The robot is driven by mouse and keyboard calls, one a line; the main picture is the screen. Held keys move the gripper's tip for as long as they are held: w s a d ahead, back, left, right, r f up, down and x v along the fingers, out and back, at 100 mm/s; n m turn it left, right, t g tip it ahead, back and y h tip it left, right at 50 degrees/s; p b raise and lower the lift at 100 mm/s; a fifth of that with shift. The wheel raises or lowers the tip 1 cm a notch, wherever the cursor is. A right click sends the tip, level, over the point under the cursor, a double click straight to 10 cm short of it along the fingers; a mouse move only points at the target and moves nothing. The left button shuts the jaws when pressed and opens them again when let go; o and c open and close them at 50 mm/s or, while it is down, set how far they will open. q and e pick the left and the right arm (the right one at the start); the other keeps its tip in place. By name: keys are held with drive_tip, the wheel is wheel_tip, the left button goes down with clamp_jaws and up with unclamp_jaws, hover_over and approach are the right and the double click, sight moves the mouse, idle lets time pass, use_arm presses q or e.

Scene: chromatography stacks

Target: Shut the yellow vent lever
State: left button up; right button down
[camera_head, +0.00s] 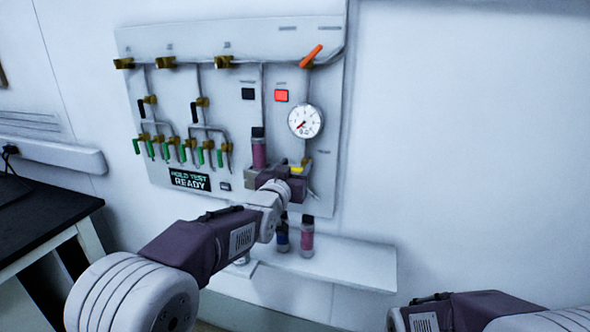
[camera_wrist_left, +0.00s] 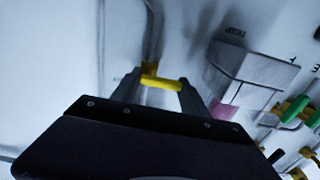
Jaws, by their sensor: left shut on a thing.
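The yellow vent lever (camera_head: 297,169) is on the lower right of the grey wall panel, partly hidden by my left gripper. The lever (camera_wrist_left: 160,82) also shows in the left wrist view, lying across between the two fingers. My left gripper (camera_wrist_left: 158,88) is shut on it. In the head view my left arm reaches in from the lower left, and the fingertips are mostly hidden by the wrist. Part of my right arm shows at the lower right, but its gripper is out of view.
The panel (camera_head: 332,165) carries an orange lever (camera_head: 311,56), a gauge (camera_head: 305,121), a lit red button (camera_head: 281,96) and several green-handled valves at left. A purple column (camera_head: 259,150) stands close to my left gripper. A pale shelf (camera_head: 350,262) juts out below. The right wall is bare.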

use_arm(q)
drive_tip(key=o, duration=1.4)
drive_tip(key=v, duration=0.9)
